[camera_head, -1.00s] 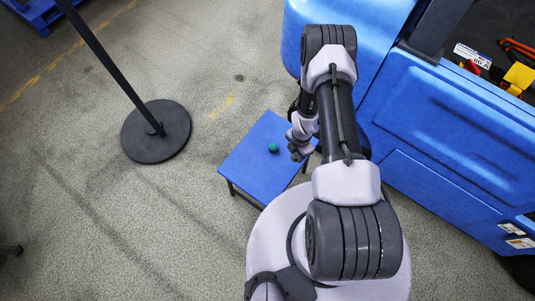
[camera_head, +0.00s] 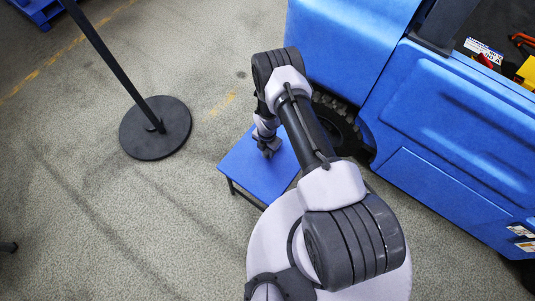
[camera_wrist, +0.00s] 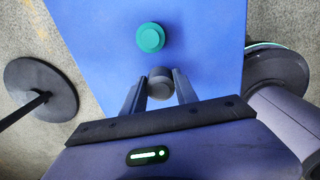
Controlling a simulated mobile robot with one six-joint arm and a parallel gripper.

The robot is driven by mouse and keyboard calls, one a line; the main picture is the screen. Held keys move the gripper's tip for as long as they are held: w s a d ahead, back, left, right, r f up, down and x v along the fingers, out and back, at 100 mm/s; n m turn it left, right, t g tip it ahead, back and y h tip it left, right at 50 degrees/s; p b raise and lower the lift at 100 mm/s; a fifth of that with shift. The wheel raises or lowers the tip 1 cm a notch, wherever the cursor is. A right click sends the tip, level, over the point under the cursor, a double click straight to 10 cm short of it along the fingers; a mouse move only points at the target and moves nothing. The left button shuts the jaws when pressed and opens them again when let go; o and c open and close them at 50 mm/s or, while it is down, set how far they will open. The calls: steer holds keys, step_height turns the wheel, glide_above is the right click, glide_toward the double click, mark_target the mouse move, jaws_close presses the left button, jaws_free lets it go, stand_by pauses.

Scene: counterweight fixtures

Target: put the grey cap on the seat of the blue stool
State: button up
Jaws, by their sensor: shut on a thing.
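The blue stool (camera_head: 250,180) stands on the floor in front of my base, and its flat seat (camera_wrist: 205,40) fills the middle of the wrist view. My gripper (camera_wrist: 159,88) is shut on the grey cap (camera_wrist: 160,78), which shows between the fingertips over the seat. I cannot tell whether the cap touches the seat or hangs just above it. In the head view my gripper (camera_head: 268,152) is over the seat, and the cap is too small or hidden to make out. A round teal object (camera_wrist: 150,38) sits on the seat beyond the cap; my arm hides it in the head view.
A black post with a round base (camera_head: 156,128) stands left of the stool and also shows in the wrist view (camera_wrist: 40,90). A large blue vehicle (camera_head: 450,130) with a dark wheel (camera_head: 338,122) is close on the right.

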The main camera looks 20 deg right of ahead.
step_height(320, 180, down, 2)
steer(key=shift+f, duration=0.2)
steer(key=shift+s, duration=0.1)
steer(key=shift+f+b, duration=0.2)
steer(key=shift+b, duration=0.2)
steer(key=o, duration=0.8)
steer(key=shift+o, duration=0.2)
